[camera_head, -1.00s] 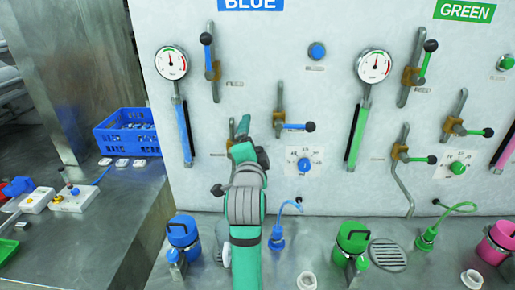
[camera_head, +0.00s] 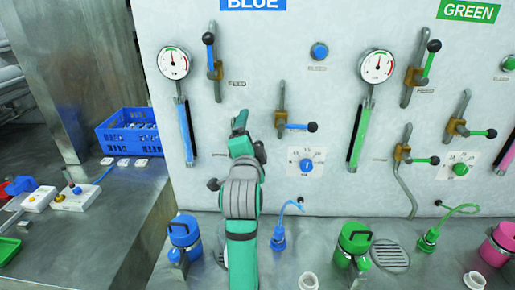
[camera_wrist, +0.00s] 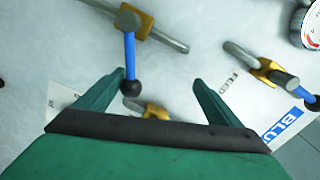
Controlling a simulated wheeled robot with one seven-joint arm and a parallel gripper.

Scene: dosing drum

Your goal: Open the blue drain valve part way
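The blue drain valve (camera_wrist: 131,50) is at the top of the wrist view, with a brass body, a blue lever and a black ball at the lever's end. My gripper (camera_wrist: 158,77) is open, and the ball shows between its fingers, closer to the left one. I cannot tell whether they touch. In the head view my gripper (camera_head: 240,122) is in front of the panel's lower left part and hides most of this valve.
The feed valve (camera_head: 212,60) is above left of my gripper, and another blue-levered valve (camera_head: 285,120) is just right. A gauge (camera_head: 173,63) with a blue tube hangs at left. A blue canister (camera_head: 184,232) stands below.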

